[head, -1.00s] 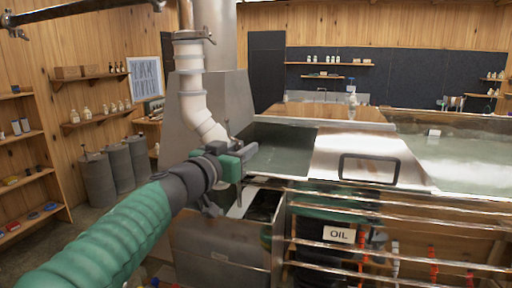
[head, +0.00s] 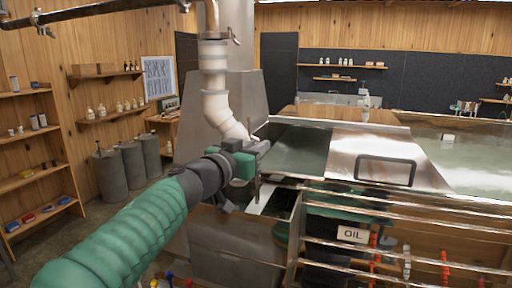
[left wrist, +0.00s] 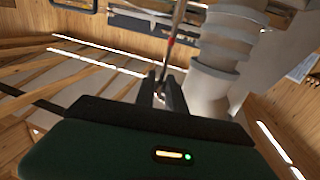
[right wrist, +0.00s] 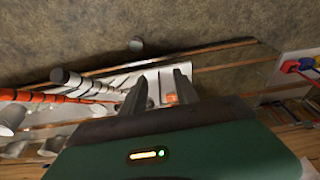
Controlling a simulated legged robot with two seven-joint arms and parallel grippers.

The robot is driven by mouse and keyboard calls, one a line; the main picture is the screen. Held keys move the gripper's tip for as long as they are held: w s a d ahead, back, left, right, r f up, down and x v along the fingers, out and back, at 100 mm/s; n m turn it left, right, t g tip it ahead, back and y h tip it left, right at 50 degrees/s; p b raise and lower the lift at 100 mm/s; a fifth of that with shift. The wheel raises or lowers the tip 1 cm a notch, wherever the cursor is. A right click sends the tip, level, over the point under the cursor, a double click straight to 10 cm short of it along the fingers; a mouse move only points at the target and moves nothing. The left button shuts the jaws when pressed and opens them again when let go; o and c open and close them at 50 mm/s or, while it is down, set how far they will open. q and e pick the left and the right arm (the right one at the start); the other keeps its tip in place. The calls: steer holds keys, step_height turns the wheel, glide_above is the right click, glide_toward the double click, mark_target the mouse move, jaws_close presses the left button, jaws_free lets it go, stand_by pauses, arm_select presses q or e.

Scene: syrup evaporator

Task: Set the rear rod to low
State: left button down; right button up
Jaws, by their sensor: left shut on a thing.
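My left gripper (head: 262,148) is at the front left corner of the evaporator pan, beside the foot of the white pipe (head: 216,90). In the left wrist view its fingers (left wrist: 168,95) are closed around a thin metal rod (left wrist: 175,38) with a red mark, which runs up from between them. The rod's level marks cannot be read.
The steel evaporator with a handled cover (head: 385,170) fills the middle and right. Pipes and an OIL sign (head: 352,235) are on its front. Grey drums (head: 110,175) and wall shelves stand left. Red and white pipe parts (right wrist: 60,98) lie near the right gripper.

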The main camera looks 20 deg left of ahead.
steer(key=shift+d, duration=0.15)
stand_by(0.8)
